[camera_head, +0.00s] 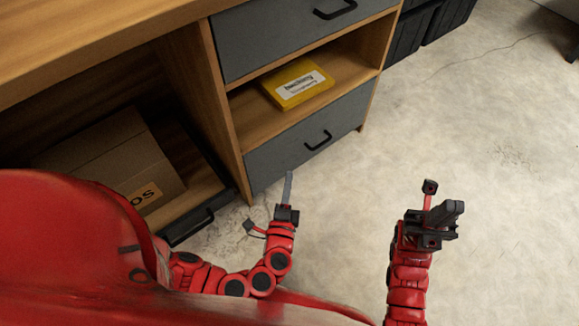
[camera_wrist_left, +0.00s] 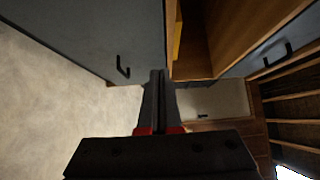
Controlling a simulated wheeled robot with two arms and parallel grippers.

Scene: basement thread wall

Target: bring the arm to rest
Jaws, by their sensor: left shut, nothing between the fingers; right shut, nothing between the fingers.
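My left gripper (camera_head: 288,188) is in the head view near the lower drawer of the wooden cabinet. Its fingers are together and hold nothing; its tips appear close to the drawer front's lower edge, though I cannot tell if they touch. In the left wrist view its fingers (camera_wrist_left: 158,82) are closed and point toward the cabinet. My right gripper (camera_head: 450,212) is over bare floor at the right of the head view, shut and empty, with its arm coming up from the bottom edge.
The wooden cabinet has a lower grey drawer (camera_head: 310,130) with a black handle. A yellow packet (camera_head: 297,83) lies on the open shelf above it. A cardboard box (camera_head: 110,165) sits in the left compartment. Concrete floor (camera_head: 490,130) is clear at right.

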